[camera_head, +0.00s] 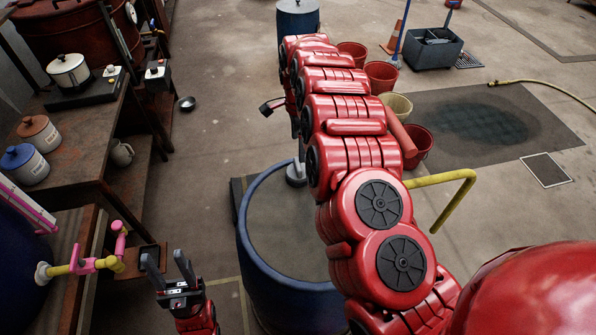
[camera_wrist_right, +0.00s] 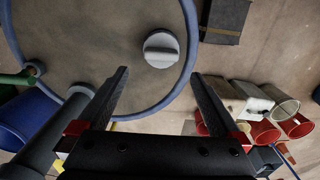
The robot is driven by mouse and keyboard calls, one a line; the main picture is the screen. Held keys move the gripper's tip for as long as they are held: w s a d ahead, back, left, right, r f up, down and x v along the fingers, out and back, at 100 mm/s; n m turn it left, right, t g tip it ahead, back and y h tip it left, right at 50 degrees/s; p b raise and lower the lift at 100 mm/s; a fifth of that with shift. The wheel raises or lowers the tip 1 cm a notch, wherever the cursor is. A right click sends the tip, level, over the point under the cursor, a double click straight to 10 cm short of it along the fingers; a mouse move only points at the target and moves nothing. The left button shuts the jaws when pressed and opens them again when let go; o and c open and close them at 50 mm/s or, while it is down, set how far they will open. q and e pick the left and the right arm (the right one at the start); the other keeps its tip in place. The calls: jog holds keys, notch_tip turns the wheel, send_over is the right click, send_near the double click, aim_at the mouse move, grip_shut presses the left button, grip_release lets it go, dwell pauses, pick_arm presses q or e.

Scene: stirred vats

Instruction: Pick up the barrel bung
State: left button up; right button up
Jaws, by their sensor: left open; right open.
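The barrel bung looks like a round light-grey plug with a raised bar across its top. In the right wrist view the bung (camera_wrist_right: 161,48) sits within the blue rim of a vat (camera_wrist_right: 190,50), close to that rim. In the head view the bung (camera_head: 296,177) is at the far inner edge of the vat (camera_head: 247,248), partly hidden by my right arm. My right gripper (camera_wrist_right: 160,76) is open and empty, with the bung beyond its fingertips, between their lines. My left gripper (camera_head: 164,257) is open and empty, left of the vat.
A workbench (camera_head: 75,140) with lidded pots stands at left. Pink and yellow pipework (camera_head: 85,264) is near my left gripper. Several buckets (camera_head: 382,76), a yellow pipe (camera_head: 455,190) and a grey bin (camera_head: 432,52) are at right.

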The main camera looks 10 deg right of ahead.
send_over(298, 164)
notch_tip(298, 164, down, 4)
jog(key=shift+f+p, duration=0.1)
jog(key=shift+p, duration=0.35)
jog(key=shift+f+p, duration=0.4)
jog(key=shift+f, duration=0.35)
notch_tip(298, 164, down, 4)
jog(key=shift+r+p, duration=0.15)
jog(key=shift+p, duration=0.45)
jog(key=shift+f, duration=0.2)
jog(key=c, duration=1.2)
jog(key=shift+r, duration=0.1)
